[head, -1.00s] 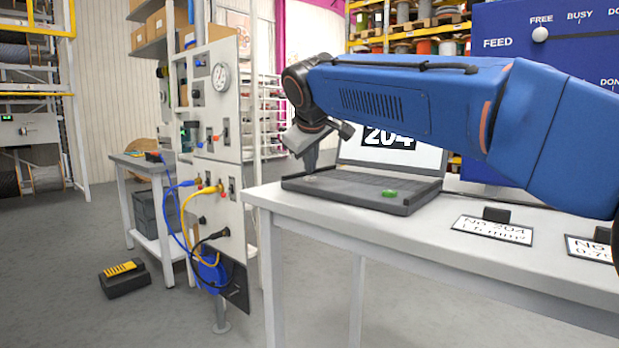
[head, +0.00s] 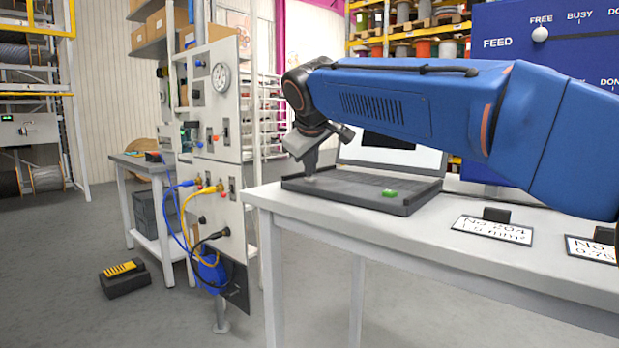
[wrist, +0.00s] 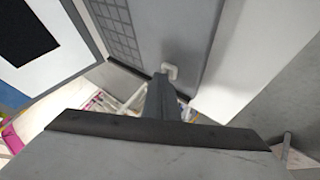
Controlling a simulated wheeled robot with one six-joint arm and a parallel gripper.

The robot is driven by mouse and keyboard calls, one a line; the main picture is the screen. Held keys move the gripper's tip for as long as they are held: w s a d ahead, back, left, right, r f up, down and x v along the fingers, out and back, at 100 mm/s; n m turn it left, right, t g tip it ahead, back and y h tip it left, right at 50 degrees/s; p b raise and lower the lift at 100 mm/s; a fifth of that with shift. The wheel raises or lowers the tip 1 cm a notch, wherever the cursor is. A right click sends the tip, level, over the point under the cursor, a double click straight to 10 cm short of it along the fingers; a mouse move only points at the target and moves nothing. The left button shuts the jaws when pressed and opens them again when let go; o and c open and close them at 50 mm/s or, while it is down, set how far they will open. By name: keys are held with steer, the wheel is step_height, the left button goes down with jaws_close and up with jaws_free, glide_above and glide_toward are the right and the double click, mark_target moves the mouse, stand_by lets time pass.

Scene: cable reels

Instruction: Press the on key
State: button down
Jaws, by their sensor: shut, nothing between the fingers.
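A dark laptop (head: 350,190) lies open on the grey table, its screen (head: 405,150) lit white with a blank black block. A green key (head: 390,193) is on the right of its keyboard deck. A small pale key (wrist: 170,72) is on the left of the deck. My gripper (head: 309,174) is shut and empty, pointing down over that left end, right at the pale key. In the wrist view the fingertips (wrist: 161,80) overlap the key's near edge; I cannot tell whether they touch it. No lettering on either key is readable.
Label cards, one reading No 204 (head: 492,229), lie on the table (head: 400,240) to the right. A blue FEED panel (head: 545,60) stands behind. A grey panel with cables (head: 215,150) stands left of the table.

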mark_target(310, 179)
steer(key=shift+r, duration=0.35)
steer(key=shift+r, duration=2.95)
